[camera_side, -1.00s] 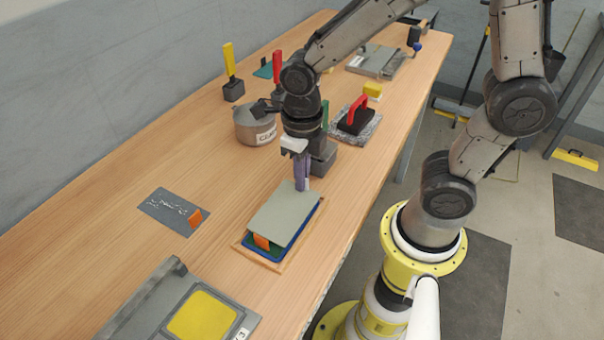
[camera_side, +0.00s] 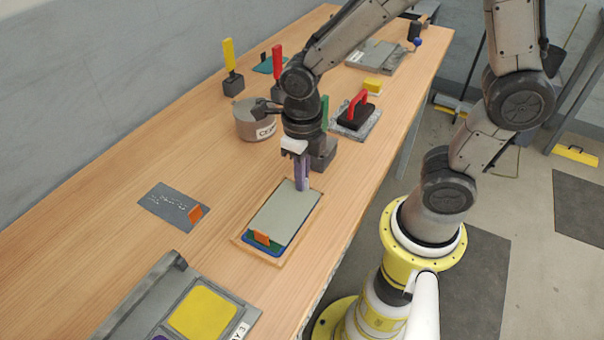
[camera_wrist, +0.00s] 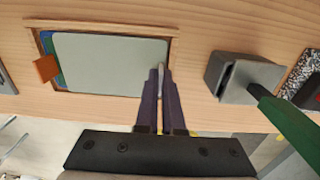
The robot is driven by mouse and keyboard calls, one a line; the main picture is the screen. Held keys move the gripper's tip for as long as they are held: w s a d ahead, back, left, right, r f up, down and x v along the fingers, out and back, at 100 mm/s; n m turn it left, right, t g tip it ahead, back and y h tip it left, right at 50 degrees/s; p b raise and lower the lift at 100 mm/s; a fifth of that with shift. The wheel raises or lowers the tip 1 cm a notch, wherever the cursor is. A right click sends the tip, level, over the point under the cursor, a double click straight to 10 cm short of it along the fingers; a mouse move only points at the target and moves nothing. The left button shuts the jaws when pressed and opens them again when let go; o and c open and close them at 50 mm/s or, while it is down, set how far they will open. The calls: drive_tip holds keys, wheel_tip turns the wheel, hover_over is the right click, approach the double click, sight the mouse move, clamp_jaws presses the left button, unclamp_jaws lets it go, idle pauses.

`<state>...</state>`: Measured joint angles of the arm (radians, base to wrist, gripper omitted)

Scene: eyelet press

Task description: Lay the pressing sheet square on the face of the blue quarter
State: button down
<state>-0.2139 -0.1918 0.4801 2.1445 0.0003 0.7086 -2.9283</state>
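The pressing sheet (camera_side: 286,212), a flat grey-green rectangle, lies over the blue quarter (camera_side: 277,249) inside a shallow wooden frame (camera_side: 240,240). In the side view a strip of blue and green shows at the sheet's near end, with an upright orange tab (camera_side: 261,238). In the wrist view the sheet (camera_wrist: 108,62) looks nearly parallel to the frame, and blue shows at its left end. My gripper (camera_side: 302,187) points down at the sheet's far end. Its purple fingers (camera_wrist: 160,70) are close together on the sheet's edge. Whether the sheet touches everywhere is hidden.
A grey block with a green handle (camera_wrist: 245,78) stands close beside my fingers. A tin (camera_side: 255,121) stands behind. A grey plate (camera_side: 173,207) lies left, and a yellow-padded press (camera_side: 203,314) sits at the near edge. The wood between them is clear.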

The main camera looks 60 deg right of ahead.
drive_tip(key=shift+f, duration=0.2)
idle(0.7)
drive_tip(key=c, duration=1)
unclamp_jaws()
drive_tip(key=shift+o, duration=0.2)
